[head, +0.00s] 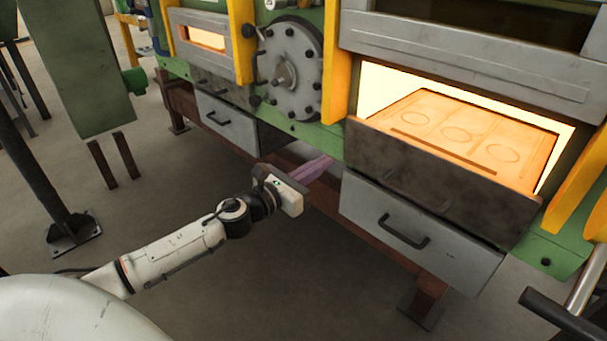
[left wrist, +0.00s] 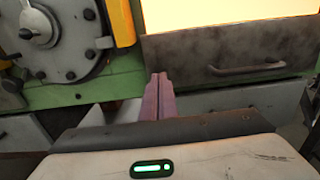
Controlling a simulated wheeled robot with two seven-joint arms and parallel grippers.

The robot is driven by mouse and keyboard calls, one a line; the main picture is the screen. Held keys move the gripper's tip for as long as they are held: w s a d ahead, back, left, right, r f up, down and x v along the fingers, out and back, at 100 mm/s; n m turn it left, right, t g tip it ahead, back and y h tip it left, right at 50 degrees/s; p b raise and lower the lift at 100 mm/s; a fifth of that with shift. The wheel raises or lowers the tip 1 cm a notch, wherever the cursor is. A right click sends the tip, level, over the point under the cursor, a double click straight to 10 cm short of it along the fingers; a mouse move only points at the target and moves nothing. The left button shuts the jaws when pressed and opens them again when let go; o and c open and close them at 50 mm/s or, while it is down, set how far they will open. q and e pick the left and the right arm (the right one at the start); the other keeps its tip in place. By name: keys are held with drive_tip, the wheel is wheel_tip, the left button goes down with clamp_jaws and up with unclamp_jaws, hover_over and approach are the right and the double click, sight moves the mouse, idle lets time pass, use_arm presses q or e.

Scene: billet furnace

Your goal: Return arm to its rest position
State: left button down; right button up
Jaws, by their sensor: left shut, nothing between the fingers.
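My left arm reaches in from the lower left in the head view. Its left gripper (head: 322,163) points at the furnace front, at the gap between the round bolted cover and the glowing open drawer. Its pinkish fingers are together with nothing between them; they also show shut in the left wrist view (left wrist: 159,85). In the head view the fingertips are close to the green frame and the grey lower drawer; I cannot tell whether they touch. My right gripper is not in view.
The glowing drawer (head: 440,180) stands open at the right, above a grey drawer (head: 395,235) with a black handle. The round bolted cover (head: 290,68) is left of it. A green cabinet (head: 85,70) and dark post (head: 35,165) stand at the left. Floor around the forearm is clear.

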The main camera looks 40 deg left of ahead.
use_arm(q)
drive_tip(key=shift+s+a, duration=0.2)
drive_tip(key=shift+s, duration=0.85)
drive_tip(key=shift+s+a, duration=0.15)
drive_tip(key=shift+s, duration=0.9)
